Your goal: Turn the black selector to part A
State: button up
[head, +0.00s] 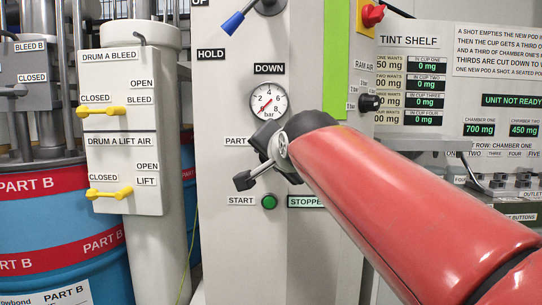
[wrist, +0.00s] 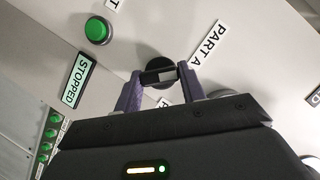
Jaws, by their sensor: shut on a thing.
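The black selector (wrist: 152,57) is on the pale panel in the wrist view, with a round dark base and a short bar. My gripper (wrist: 158,75) has its two purple fingers on either side of the bar and is shut on it. The PART A label (wrist: 209,44) is close by, up and to the right of the selector in that view. In the head view my wrist hides the selector, and only the word PART (head: 236,141) of a label shows. I cannot tell clearly which label the selector points to.
The green START button (head: 269,202) and the STOPPED display (head: 306,201) sit just below my gripper. A pressure gauge (head: 269,101) is just above it. A box with yellow valve handles (head: 103,111) stands to the left. A black knob (head: 369,103) is near my arm's right side.

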jog(key=shift+f, duration=0.1)
jog(key=o, duration=1)
jog(key=b+v, duration=0.1)
jog(key=v, duration=0.6)
jog(key=shift+s+d, duration=0.1)
jog(key=shift+s, duration=0.3)
jog(key=s+d+f+n+g+h, duration=0.1)
jog(key=s+f, duration=0.5)
jog(key=f, duration=0.6)
jog(key=s+d+f+n+g+h, duration=0.1)
jog(key=s+d+f+n+g, duration=0.2)
jog(key=f, duration=0.9)
jog(key=s+d+f+n+g+h, duration=0.1)
jog(key=s+d+f+g, duration=0.3)
jog(key=s+d+f, duration=0.5)
jog(key=shift+s+d+f+n+g+h, duration=0.1)
jog(key=shift+s+f+n+g+h, duration=0.2)
jog(key=shift+f, duration=0.6)
jog(key=shift+s+f+n+g, duration=0.1)
jog(key=shift+s+f+n, duration=0.35)
jog(key=shift+f, duration=0.4)
